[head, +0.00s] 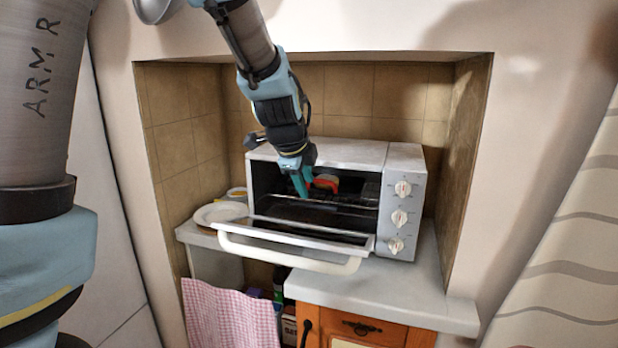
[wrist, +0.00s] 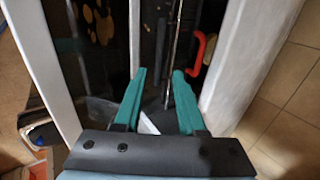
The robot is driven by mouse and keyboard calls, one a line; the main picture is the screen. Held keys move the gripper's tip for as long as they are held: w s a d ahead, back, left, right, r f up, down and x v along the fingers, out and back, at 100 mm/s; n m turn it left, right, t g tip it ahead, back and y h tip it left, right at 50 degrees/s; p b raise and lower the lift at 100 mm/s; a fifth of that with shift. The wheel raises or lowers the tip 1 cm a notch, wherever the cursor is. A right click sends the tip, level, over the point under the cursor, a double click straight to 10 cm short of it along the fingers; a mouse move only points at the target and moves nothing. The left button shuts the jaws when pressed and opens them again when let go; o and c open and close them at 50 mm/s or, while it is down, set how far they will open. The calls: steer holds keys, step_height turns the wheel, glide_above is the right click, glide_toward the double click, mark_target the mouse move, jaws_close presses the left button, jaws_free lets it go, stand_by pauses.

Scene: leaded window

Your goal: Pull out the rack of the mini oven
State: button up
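The mini oven (head: 405,185) is white, with its door (head: 290,240) folded down and open. Its rack (head: 335,203) shows as thin metal bars inside the dark cavity. In the wrist view a metal rod, seemingly the rack edge (wrist: 173,50), runs just beyond the right fingertip. My gripper (head: 300,190) reaches down at the left part of the oven opening. In the wrist view my gripper (wrist: 159,74) has its two teal fingers apart, with nothing clearly held between them. I cannot tell whether a finger touches the rack.
A red item (head: 326,182) is inside the oven, and a red curved piece also shows in the wrist view (wrist: 201,55). Plates (head: 220,214) stand left of the oven. A tiled alcove (head: 345,95) encloses it. A checked cloth (head: 230,315) hangs below left.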

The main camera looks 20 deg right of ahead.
mark_target(313, 204)
steer(key=shift+b+x, duration=4.35)
steer(key=shift+x, duration=1.1)
steer(key=shift+f, duration=0.15)
steer(key=shift+f, duration=0.1)
jaws_close()
steer(key=shift+w, duration=0.1)
